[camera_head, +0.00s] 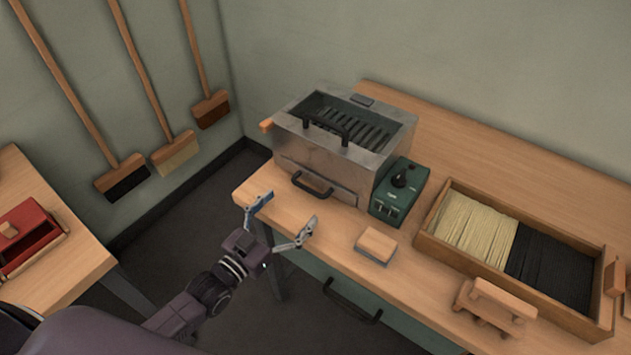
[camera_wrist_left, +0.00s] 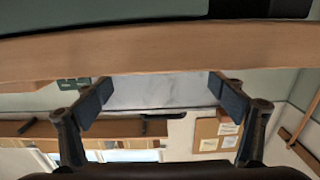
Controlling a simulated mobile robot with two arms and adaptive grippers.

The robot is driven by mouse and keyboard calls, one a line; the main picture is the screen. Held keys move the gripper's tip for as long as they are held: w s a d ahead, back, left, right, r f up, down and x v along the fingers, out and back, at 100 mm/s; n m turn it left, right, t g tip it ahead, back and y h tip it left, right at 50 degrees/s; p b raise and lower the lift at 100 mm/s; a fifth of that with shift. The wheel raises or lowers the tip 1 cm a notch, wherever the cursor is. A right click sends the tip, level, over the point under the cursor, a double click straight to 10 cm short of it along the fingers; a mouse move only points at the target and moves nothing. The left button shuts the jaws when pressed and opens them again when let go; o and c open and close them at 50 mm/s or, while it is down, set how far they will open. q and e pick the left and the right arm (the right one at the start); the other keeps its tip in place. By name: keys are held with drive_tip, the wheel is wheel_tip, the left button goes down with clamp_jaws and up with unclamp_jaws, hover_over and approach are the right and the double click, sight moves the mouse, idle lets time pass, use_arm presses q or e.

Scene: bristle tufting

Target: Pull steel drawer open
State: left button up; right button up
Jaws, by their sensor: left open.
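The steel box (camera_head: 340,135) stands on the wooden bench against the wall. Its low front holds a steel drawer (camera_head: 335,189) with a black bar handle (camera_head: 312,184); the drawer looks shut. My left gripper (camera_head: 282,212) is open and empty, at the bench's front edge, below and in front of the handle and apart from it. In the left wrist view its two fingers (camera_wrist_left: 160,92) are spread under the bench edge (camera_wrist_left: 160,50), with a pale grey panel between and beyond them. The handle cannot be made out there. My right gripper is out of view.
A green control box (camera_head: 400,192) stands right of the steel box. A small wooden block (camera_head: 376,246), a bristle tray (camera_head: 432,236) and a wooden stand (camera_head: 495,306) lie further right. A green under-bench front has a black handle (camera_head: 352,302). A red box (camera_head: 28,238) sits on the left table.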

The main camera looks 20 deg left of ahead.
sight(307, 189)
use_arm(q)
drive_tip(key=shift+x, duration=0.9)
drive_tip(key=x, duration=0.4)
drive_tip(key=shift+w+d+r, duration=0.1)
drive_tip(key=shift+w+d, duration=0.05)
drive_tip(key=shift+w, duration=0.2)
drive_tip(key=shift+w+d, duration=0.1)
drive_tip(key=shift+w, duration=0.3)
drive_tip(key=c, duration=1.4)
drive_tip(key=shift+p, duration=0.4)
drive_tip(key=p+v, duration=0.4)
drive_tip(key=v, duration=1)
drive_tip(key=shift+s, duration=0.25)
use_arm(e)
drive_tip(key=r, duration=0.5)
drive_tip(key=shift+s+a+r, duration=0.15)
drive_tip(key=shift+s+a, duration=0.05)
